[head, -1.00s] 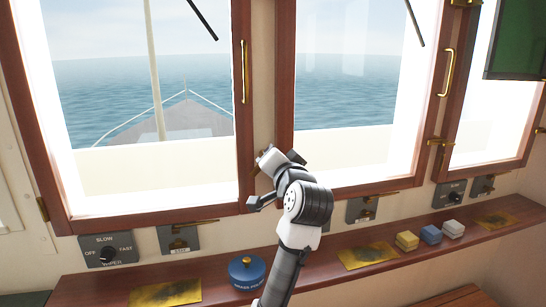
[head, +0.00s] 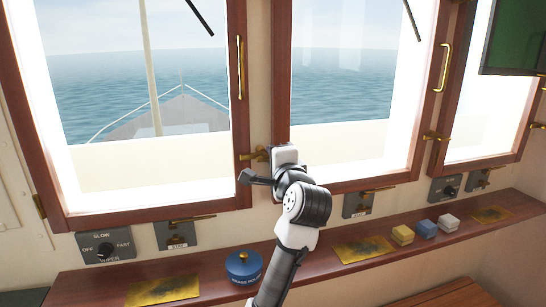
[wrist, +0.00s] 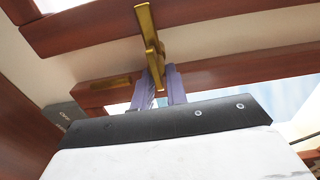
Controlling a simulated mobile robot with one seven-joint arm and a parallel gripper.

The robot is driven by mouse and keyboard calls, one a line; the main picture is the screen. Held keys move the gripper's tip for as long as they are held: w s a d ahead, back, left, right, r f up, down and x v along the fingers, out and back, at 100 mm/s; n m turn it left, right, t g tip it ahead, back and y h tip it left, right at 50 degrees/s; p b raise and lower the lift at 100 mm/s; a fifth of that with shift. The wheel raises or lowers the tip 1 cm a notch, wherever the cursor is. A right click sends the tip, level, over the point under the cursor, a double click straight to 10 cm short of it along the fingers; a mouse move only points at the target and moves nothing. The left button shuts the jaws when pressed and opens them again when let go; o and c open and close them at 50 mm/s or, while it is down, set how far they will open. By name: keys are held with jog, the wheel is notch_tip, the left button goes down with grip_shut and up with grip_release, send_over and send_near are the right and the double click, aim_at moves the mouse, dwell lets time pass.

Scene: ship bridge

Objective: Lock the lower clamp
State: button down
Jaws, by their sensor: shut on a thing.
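The brass lower clamp (head: 254,154) sits on the post between the two front windows, at the lower right of the left window frame. Its left part shows in the head view; my white gripper body hides the rest. In the wrist view the clamp (wrist: 148,28) runs down from the top, with a short crosspiece. My gripper (wrist: 161,78) has its two purple fingers on either side of the clamp's lower end and is shut on it. In the head view the fingers are hidden behind the wrist.
A sill (head: 320,257) runs below the windows with a blue round tin (head: 244,267), brass plates and small yellow, blue and white blocks (head: 425,229). A wiper switch box (head: 105,246) is at the left. Another brass clamp (head: 435,137) is on the right window.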

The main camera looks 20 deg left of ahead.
jog(key=shift+f+m, duration=0.1)
jog(key=shift+m, duration=0.2)
jog(key=c, duration=1.6)
grip_release()
jog(key=b+v, duration=0.3)
jog(key=v, duration=1)
jog(key=shift+s+d+b, duration=0.3)
jog(key=shift+b, duration=0.1)
